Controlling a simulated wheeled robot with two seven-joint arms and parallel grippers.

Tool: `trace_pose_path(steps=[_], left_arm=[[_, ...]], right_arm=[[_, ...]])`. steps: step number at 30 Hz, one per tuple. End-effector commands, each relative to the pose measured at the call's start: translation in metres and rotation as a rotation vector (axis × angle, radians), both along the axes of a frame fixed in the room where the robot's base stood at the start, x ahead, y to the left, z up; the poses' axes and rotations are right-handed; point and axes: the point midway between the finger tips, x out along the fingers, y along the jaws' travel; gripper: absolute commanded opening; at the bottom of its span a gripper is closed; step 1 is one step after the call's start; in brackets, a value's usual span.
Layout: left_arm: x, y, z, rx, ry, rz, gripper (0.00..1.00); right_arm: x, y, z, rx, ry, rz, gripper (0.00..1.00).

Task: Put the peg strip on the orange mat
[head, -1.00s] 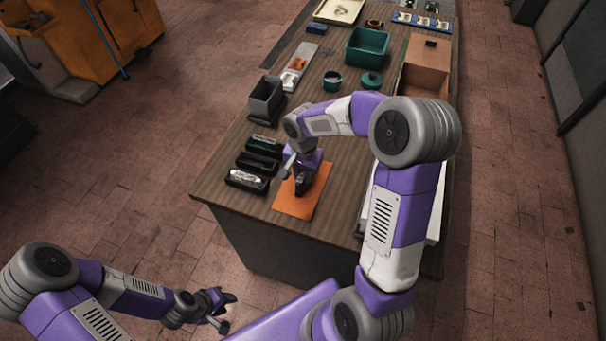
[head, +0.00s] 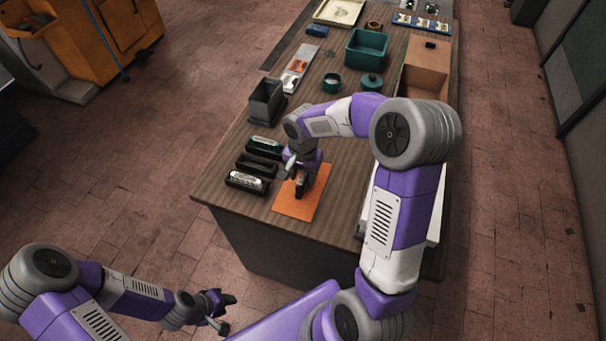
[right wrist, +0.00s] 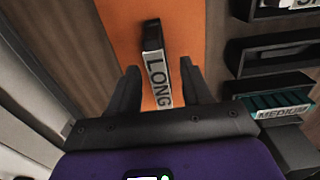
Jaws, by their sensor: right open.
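The orange mat (head: 294,208) lies at the table's near edge. A dark peg strip with a white label reading LONG (right wrist: 158,70) lies over the mat in the right wrist view. My right gripper (right wrist: 158,85) is open, with one finger on each side of the strip and a visible gap to each. In the head view my right gripper (head: 299,180) is low over the mat and partly hides the strip. Whether the strip rests flat on the mat is hard to tell. My left gripper (head: 222,311) is open and empty, off the table at lower left.
Left of the mat stand several black holders: one with a green strip labelled MEDIUM (right wrist: 282,112), an empty middle one (head: 257,164), and one with a pale-labelled strip (head: 246,181). A grey bin (head: 266,98), a green crate (head: 367,52) and a cardboard box (head: 425,75) stand farther back.

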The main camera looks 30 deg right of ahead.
Motion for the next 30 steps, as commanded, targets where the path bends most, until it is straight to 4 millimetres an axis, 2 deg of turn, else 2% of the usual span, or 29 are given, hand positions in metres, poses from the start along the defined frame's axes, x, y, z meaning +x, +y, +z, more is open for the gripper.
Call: trace_pose_path(steps=[9,15,21,30], left_arm=[[0.0,0.0,0.013,0.0,0.0,0.0,0.38],[0.0,0.0,0.018,0.0,0.0,0.0,0.38],[0.0,0.0,0.019,0.0,0.0,0.0,0.38],[0.0,0.0,0.019,0.0,0.0,0.0,0.38]], right_arm=[[0.002,0.0,0.071,0.0,-0.008,0.0,0.49],[0.001,0.001,0.103,0.0,-0.005,0.001,0.49],[0.001,0.0,0.115,0.0,-0.003,0.001,0.49],[0.001,0.0,0.115,0.001,-0.002,0.001,0.49]])
